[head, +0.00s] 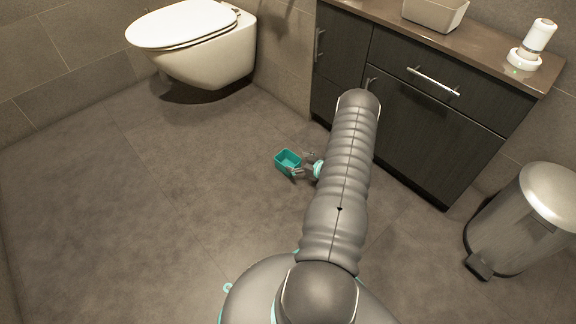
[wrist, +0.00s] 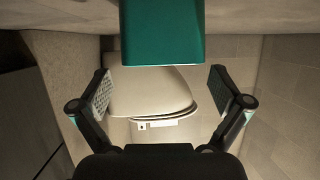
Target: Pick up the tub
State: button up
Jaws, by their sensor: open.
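The tub (head: 288,160) is a small teal open-topped box on the floor, left of my arm in the head view. In the wrist view, which looks upside down, the tub (wrist: 162,35) fills the top middle. My gripper (head: 300,164) is close beside the tub at its right in the head view. In the wrist view my gripper (wrist: 161,88) has its two fingers spread wide apart with nothing between them. The tub lies beyond the gap between the fingertips. My arm hides part of the gripper in the head view.
A wall-hung toilet (head: 195,40) is at the back left. A dark vanity cabinet (head: 425,110) stands to the right, with a metal pedal bin (head: 525,220) in front of it. The floor (head: 130,220) to the left is clear.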

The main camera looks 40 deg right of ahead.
aim_at(280, 156)
jog(key=shift+b+x, duration=0.3)
jog(key=shift+x, duration=2.3)
jog(key=shift+a, duration=0.1)
jog(key=c, duration=1)
